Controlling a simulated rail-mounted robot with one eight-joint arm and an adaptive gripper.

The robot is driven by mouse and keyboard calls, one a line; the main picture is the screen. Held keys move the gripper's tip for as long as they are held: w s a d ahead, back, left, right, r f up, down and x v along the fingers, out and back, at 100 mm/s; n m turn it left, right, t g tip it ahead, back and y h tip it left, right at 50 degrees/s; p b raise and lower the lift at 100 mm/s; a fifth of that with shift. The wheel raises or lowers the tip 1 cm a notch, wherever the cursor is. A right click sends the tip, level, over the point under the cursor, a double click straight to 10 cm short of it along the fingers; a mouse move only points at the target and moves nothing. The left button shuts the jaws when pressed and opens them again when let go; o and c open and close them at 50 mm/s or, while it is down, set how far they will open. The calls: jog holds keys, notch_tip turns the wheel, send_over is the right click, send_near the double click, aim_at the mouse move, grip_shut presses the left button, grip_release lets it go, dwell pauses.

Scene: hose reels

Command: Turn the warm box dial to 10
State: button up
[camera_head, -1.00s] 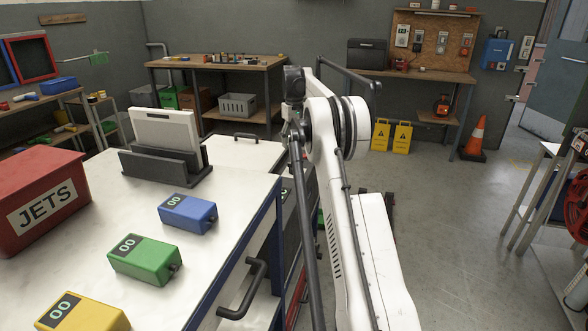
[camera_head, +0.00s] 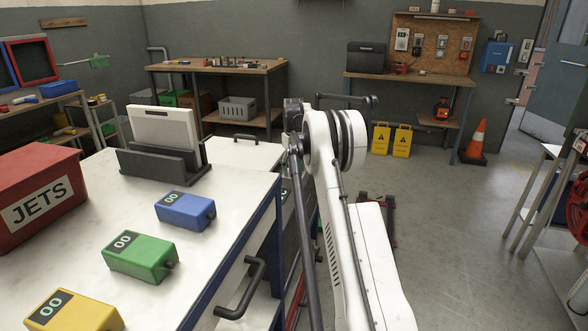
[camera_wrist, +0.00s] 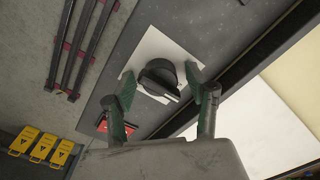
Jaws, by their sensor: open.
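A yellow box (camera_head: 82,314) with a dark display reading 00 stands at the near left of the white worktop and is cut off by the picture's bottom edge. A green box (camera_head: 140,259) and a blue box (camera_head: 184,211) stand behind it, each with a 00 display and a small dark knob on its right end. None shows a label saying warm. In the wrist view, my gripper (camera_wrist: 160,75) is open, its green fingers apart on either side of a black dial (camera_wrist: 158,78) on a white plate. I cannot tell whether they touch it. The head view does not clearly show my gripper.
A red JETS box (camera_head: 38,198) and a dark holder with a white panel (camera_head: 165,140) share the worktop (camera_head: 110,190). A dark handle (camera_head: 242,290) juts from its side. Yellow floor signs (camera_head: 391,139) and a cone (camera_head: 476,142) stand farther back.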

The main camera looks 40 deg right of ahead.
jog(key=shift+c, duration=0.2)
jog(key=c, duration=1.1)
jog(key=shift+m, duration=0.3)
jog(key=m+p, duration=0.1)
jog(key=m, duration=0.4)
jog(key=shift+r+p, duration=0.1)
jog(key=shift+p, duration=0.3)
jog(key=m, duration=0.6)
jog(key=shift+p, duration=0.4)
jog(key=o, duration=1.1)
